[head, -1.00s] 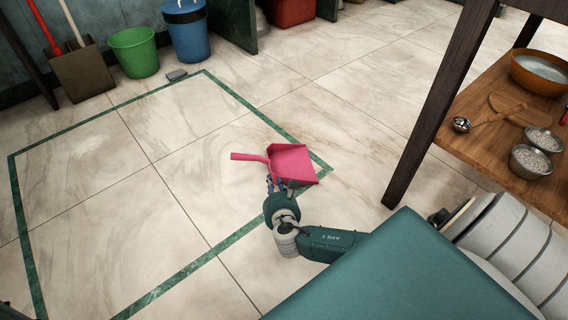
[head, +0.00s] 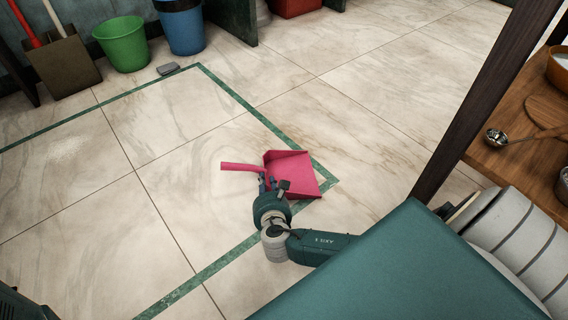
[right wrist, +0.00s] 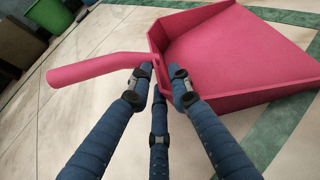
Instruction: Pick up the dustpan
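The pink dustpan (head: 293,172) is near the corner of the green floor border, its handle pointing left. My right gripper (head: 273,184) is at the dustpan's back wall, close to where the handle joins. In the right wrist view, the dustpan (right wrist: 240,55) fills the upper right. The blue fingers of my right gripper (right wrist: 160,78) are closed in on its back edge by the handle root, with the edge between the tips. I cannot tell whether the dustpan touches the floor. My left gripper is not in view.
A green bucket (head: 122,44), a blue bin (head: 182,27) and a brown long-handled dustpan (head: 66,68) stand along the back wall. A small grey block (head: 168,69) lies on the floor. A wooden table (head: 512,172) with bowls and a ladle is at the right. The middle floor is clear.

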